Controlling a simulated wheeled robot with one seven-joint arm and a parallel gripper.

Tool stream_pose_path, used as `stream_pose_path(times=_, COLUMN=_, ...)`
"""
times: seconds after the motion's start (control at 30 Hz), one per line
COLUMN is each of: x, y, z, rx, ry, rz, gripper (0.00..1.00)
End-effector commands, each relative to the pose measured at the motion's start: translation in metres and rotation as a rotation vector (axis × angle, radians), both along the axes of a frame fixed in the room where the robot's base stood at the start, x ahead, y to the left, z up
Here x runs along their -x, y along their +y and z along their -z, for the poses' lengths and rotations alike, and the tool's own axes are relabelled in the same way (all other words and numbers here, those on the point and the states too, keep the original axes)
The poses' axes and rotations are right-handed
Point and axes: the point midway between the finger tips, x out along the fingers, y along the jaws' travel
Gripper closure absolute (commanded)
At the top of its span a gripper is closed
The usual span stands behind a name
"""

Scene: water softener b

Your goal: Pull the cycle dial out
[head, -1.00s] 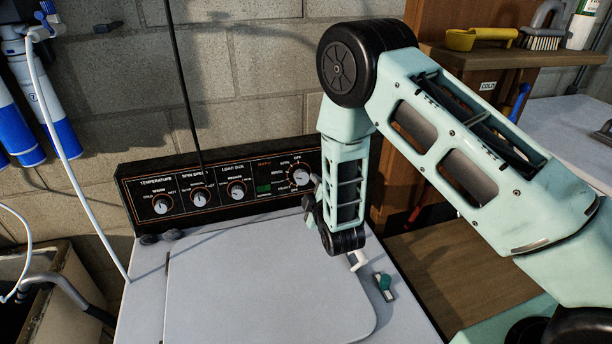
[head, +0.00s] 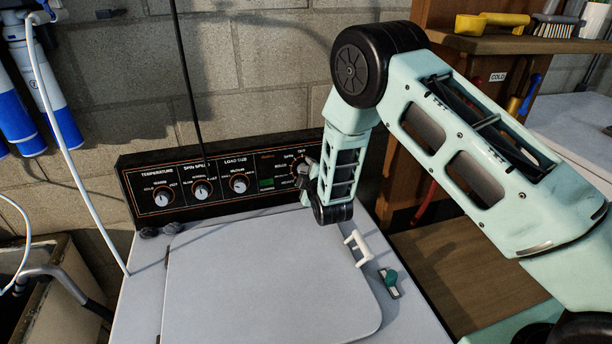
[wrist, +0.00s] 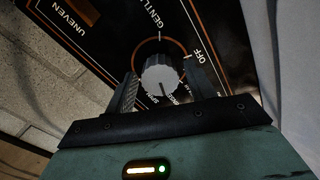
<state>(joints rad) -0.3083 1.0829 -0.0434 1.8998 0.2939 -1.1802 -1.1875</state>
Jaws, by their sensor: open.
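My gripper (wrist: 163,80) is open, with one finger on each side of the dial. The wrist view does not clearly show whether the fingers touch it. In the head view my gripper (head: 308,190) is at the panel's right end, hiding most of the dial there.
Three smaller knobs, including the load size knob (head: 239,184), sit left on the panel. A white handle-shaped item (head: 358,248) and a teal-and-white item (head: 389,282) lie on the washer top (head: 250,290). A wooden shelf (head: 480,42) stands at right.

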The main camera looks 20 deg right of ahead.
Motion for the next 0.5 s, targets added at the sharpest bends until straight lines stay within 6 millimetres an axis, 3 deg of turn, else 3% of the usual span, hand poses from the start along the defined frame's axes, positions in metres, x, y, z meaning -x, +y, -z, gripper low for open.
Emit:
stream_pose_path(times=0.07, x=0.0000, y=0.0000, z=-0.0002, rx=0.000, ry=0.000, rz=0.000, gripper=0.45)
stream_pose_path(times=0.2, x=0.0002, y=0.0001, z=-0.0001, rx=0.000, ry=0.000, rz=0.000, gripper=0.83)
stream_pose_path(times=0.5, x=0.0019, y=0.0001, z=-0.0002, rx=0.000, ry=0.000, rz=0.000, gripper=0.84)
